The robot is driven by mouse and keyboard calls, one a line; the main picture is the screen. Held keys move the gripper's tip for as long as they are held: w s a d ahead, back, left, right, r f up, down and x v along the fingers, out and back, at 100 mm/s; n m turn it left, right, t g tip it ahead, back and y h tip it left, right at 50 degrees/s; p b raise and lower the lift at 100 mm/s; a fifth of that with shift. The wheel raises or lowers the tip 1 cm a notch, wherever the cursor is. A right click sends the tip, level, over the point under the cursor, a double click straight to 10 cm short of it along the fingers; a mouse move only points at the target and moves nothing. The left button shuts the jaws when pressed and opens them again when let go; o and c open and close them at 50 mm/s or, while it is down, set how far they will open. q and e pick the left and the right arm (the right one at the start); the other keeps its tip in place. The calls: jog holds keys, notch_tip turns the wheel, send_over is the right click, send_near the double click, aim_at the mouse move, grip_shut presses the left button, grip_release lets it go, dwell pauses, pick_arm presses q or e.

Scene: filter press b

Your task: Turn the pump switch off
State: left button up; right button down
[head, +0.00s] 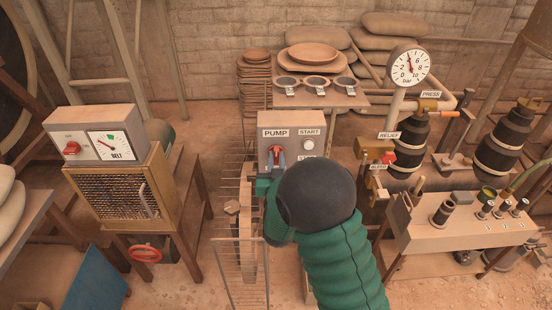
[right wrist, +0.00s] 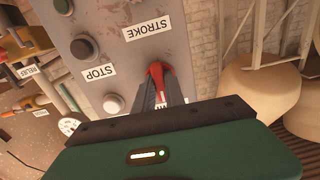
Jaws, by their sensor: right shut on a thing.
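The pump box (head: 291,126) is a grey panel labelled PUMP and START in the head view. Its red switch (head: 277,152) sits below the PUMP label. My right gripper (head: 277,162) reaches the switch from the front; my dark round wrist and green sleeve hide the lower part of the box. In the right wrist view the panel (right wrist: 170,48) appears upside down. There the red switch handle (right wrist: 157,69) shows between the dark fingers of my right gripper (right wrist: 160,88), shut on it. My left gripper is not in view.
A STOP label (right wrist: 100,72) and round buttons lie beside the switch in the right wrist view. A wire guard (head: 240,270) stands below the box. A belt control box (head: 95,140) is at left, a pressure gauge (head: 408,66) at right. Stacked plates (head: 313,55) stand behind.

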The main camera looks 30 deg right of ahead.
jog(key=shift+s+f+n, duration=0.1)
jog(key=shift+f+n, duration=0.2)
jog(key=shift+f, duration=0.05)
jog(key=c, duration=1.5)
grip_release()
jog(key=shift+o, duration=0.5)
jog(key=shift+r, duration=0.25)
jog(key=p+v, duration=1.2)
jog(key=v, duration=0.4)
jog(key=shift+s+a+p, duration=0.25)
jog(key=shift+s+p, duration=0.1)
